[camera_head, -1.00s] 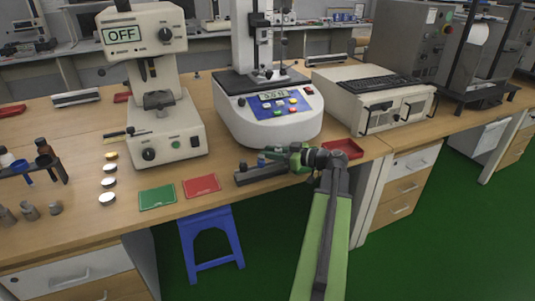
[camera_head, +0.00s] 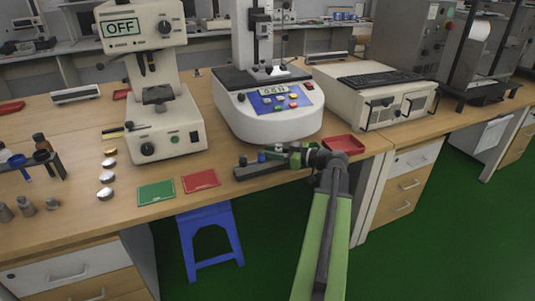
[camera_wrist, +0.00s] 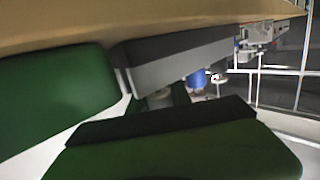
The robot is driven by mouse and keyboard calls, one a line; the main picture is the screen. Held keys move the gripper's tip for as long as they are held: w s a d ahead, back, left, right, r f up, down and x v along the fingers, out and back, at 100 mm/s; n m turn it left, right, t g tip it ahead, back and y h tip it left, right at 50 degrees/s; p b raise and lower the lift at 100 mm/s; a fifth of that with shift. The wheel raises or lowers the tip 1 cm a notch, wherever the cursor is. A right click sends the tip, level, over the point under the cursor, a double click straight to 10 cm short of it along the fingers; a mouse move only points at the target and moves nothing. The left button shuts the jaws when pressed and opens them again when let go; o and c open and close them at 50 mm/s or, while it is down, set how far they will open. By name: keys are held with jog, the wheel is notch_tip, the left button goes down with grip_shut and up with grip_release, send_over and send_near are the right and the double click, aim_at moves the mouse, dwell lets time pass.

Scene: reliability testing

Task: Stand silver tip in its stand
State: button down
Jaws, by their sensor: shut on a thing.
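The dark grey stand (camera_head: 262,171) lies along the front edge of the table, and it also shows in the wrist view (camera_wrist: 180,62). My gripper (camera_head: 283,157) is just above its right part, with green fingers. In the wrist view my gripper (camera_wrist: 150,108) is shut on a small silver piece (camera_wrist: 158,101), most likely the silver tip. The fingers hide most of it, and I cannot tell whether it is inside a hole of the stand. A blue tip (camera_head: 262,157) and a dark grey tip (camera_head: 242,160) stand on the stand's left part.
A red tray (camera_head: 343,145) lies right of my gripper. Red (camera_head: 201,181) and green (camera_head: 156,191) cards lie left of the stand. A white tester (camera_head: 268,122) stands behind. A blue stool (camera_head: 209,237) is below the table edge.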

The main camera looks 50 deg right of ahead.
jog(key=shift+s+a+f, duration=0.1)
jog(key=shift+a+f, duration=0.05)
jog(key=shift+f, duration=0.2)
jog(key=shift+f+b, duration=0.25)
jog(key=shift+b, duration=0.2)
jog(key=c, duration=1.4)
grip_release()
jog(key=shift+o, duration=1.4)
jog(key=shift+s, duration=0.1)
jog(key=p+v, duration=0.1)
jog(key=v, duration=1)
jog(key=p+v, duration=0.1)
jog(key=v, duration=0.5)
jog(key=shift+s+r+p, duration=0.1)
jog(key=shift+r+p, duration=0.2)
jog(key=shift+r, duration=0.1)
